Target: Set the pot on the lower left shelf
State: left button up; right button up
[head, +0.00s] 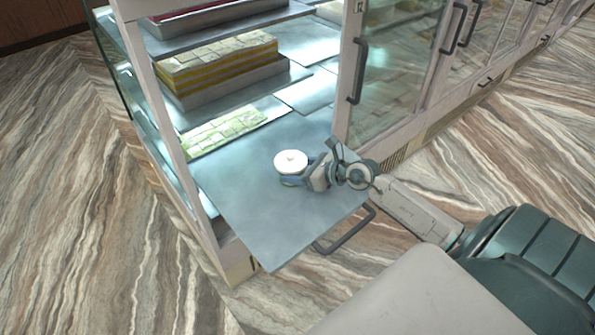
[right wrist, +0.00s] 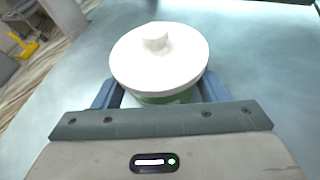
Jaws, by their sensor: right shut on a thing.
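A small pot (head: 291,166) with a round white lid and knob is upright over the bare front part of the lower left shelf (head: 262,222), a flat grey-blue panel. My right gripper (head: 292,181) reaches in from the right and is shut on the pot. In the right wrist view, the pot (right wrist: 158,62) sits between the blue fingers (right wrist: 160,97), with a strip of its green body showing under the lid. I cannot tell whether its base touches the shelf. My left gripper is not in view.
A tray of green-topped sweets (head: 225,132) lies behind on the same level. Yellow layered sweets (head: 218,62) are on a shelf above. A cabinet post (head: 165,110) stands left, a glass door with a handle (head: 357,70) right. The shelf's front is clear.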

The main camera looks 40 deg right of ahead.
jog(key=o, duration=1)
jog(key=shift+f, duration=0.1)
jog(key=shift+s+r, duration=0.15)
jog(key=shift+r, duration=0.05)
jog(key=p+v, duration=0.2)
jog(key=v, duration=0.7)
jog(key=shift+s+d+r, duration=0.1)
jog(key=shift+s+d, duration=0.05)
jog(key=shift+s, duration=0.15)
jog(key=shift+s+d+r+b, duration=0.1)
jog(key=shift+s+d+b, duration=0.35)
jog(key=shift+s+r, duration=0.15)
jog(key=shift+s, duration=0.1)
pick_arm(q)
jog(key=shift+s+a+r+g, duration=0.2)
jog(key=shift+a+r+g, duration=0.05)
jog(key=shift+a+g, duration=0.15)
